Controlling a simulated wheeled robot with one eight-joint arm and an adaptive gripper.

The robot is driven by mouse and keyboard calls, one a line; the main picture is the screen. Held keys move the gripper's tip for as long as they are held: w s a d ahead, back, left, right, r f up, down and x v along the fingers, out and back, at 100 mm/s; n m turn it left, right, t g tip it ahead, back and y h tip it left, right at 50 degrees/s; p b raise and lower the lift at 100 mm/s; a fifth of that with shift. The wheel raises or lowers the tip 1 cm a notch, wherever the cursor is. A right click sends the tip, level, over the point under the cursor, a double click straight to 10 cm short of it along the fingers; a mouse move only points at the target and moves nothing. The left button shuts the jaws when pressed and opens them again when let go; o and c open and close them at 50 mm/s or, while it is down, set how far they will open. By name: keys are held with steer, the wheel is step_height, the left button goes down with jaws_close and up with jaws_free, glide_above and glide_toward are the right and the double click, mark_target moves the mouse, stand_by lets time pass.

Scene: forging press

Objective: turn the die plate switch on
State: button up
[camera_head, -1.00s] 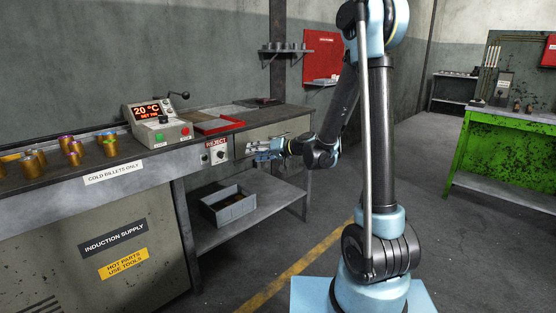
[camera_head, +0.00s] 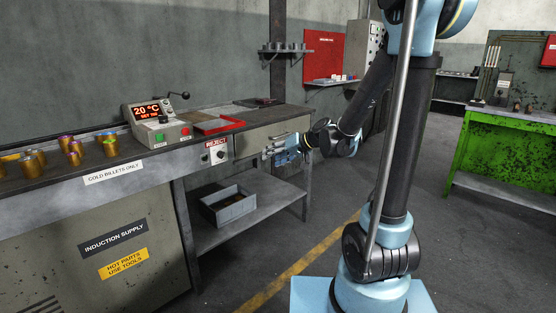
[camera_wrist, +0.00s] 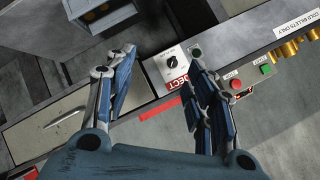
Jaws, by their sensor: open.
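A pale switch plate with a black rotary knob (camera_head: 221,155) is on the front of the bench, beside a red REJECT label (camera_head: 215,144). In the wrist view the black knob (camera_wrist: 173,62) shows between my fingers, with the label (camera_wrist: 177,84) next to it. I cannot read any die plate marking or tell the knob's setting. My gripper (camera_head: 270,149) is open and empty, to the right of the plate in the head view and apart from it. In the wrist view my gripper (camera_wrist: 160,65) has its two fingers spread wide.
A control box (camera_head: 160,125) with a red 20 °C display, green and red buttons and a lever stands on the bench. A red tray (camera_head: 216,126) lies beside it. A drawer front (camera_head: 252,143) is near my gripper. A grey bin (camera_head: 229,206) sits on the lower shelf.

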steer(key=shift+s+d, duration=0.55)
steer(key=shift+d, duration=0.05)
steer(key=shift+h, duration=0.3)
